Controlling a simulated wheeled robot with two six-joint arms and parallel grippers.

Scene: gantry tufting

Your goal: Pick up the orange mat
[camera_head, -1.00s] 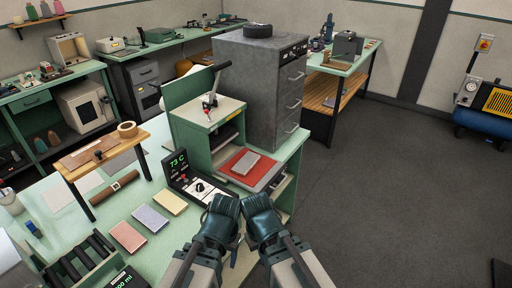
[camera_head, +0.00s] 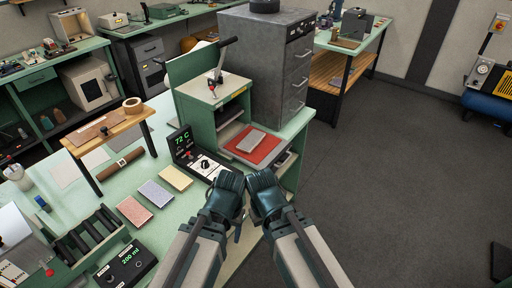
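A salmon-orange mat (camera_head: 134,210) lies flat on the pale green bench, in a row with a lavender mat (camera_head: 156,193) and a yellow mat (camera_head: 176,177). A red-orange sheet (camera_head: 271,154) lies on the press tray, with a small grey block (camera_head: 251,140) on it. My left gripper (camera_head: 226,190) and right gripper (camera_head: 262,186) are side by side in front of the press, apart from the mats. Their fingertips are hard to make out, and I see nothing held.
The green press (camera_head: 201,115) stands behind a control box reading 72 C (camera_head: 184,146). A small wooden stand (camera_head: 110,130) holds a tape roll. A roller rack (camera_head: 85,238) and a display box reading 200 ml (camera_head: 126,262) are at front left.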

